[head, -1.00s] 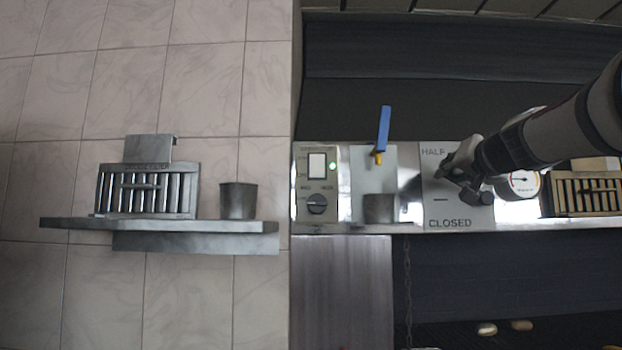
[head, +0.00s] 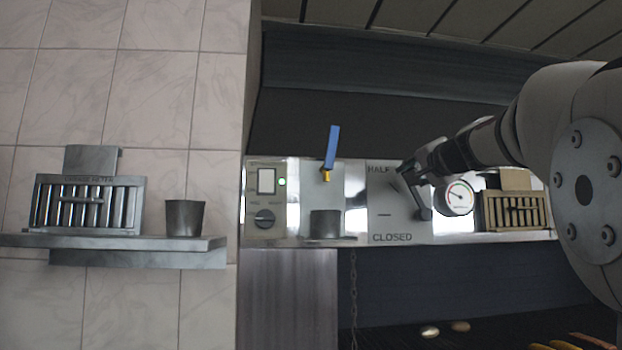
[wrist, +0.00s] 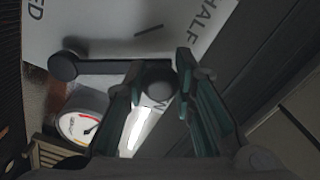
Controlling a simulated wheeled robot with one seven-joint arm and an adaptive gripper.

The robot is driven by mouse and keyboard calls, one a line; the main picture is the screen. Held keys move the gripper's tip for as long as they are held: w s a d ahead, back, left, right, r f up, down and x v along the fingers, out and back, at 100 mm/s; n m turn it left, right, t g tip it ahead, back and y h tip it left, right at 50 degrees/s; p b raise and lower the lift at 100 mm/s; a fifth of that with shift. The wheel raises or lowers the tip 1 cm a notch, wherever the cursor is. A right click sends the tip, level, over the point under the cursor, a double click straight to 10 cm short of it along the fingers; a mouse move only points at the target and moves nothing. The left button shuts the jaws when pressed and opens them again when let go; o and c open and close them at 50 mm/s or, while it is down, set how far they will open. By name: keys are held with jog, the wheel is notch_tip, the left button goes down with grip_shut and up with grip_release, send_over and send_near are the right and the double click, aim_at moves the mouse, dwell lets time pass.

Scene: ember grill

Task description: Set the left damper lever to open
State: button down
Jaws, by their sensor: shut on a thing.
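The damper lever is a dark bar on a pale plate (head: 385,228) marked HALF and CLOSED; it is the only damper lever I can make out. In the wrist view the lever (wrist: 105,66) runs from a round dark end at left to a knob (wrist: 158,78) between my fingers. My gripper (wrist: 160,90) is shut on that knob. In the head view my gripper (head: 415,172) is at the plate's upper right, and the lever slants down to its round lower end (head: 425,213). A partial letter shows beyond the fingers; the rest of that label is hidden.
A dial gauge (head: 456,196) and a slatted box (head: 512,212) are close on the right. A blue handle (head: 332,146), a metal cup (head: 325,224) and a switch panel (head: 265,198) are left. A wall shelf (head: 130,243) juts out at far left.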

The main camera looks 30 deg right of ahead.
jog(key=shift+s+d+r+m+p, duration=0.2)
jog(key=shift+s+d+m+p, duration=0.05)
jog(key=shift+d+m, duration=0.6)
jog(key=shift+s+d+r+m+p, duration=0.15)
jog(key=shift+s+d+m+p, duration=0.15)
jog(key=shift+d+m, duration=0.5)
jog(key=shift+s+d+r+m+p, duration=0.25)
jog(key=shift+d+m, duration=0.35)
jog(key=shift+m, duration=0.45)
jog(key=c, duration=1.3)
grip_release()
jog(key=shift+d, duration=0.15)
jog(key=v, duration=1.2)
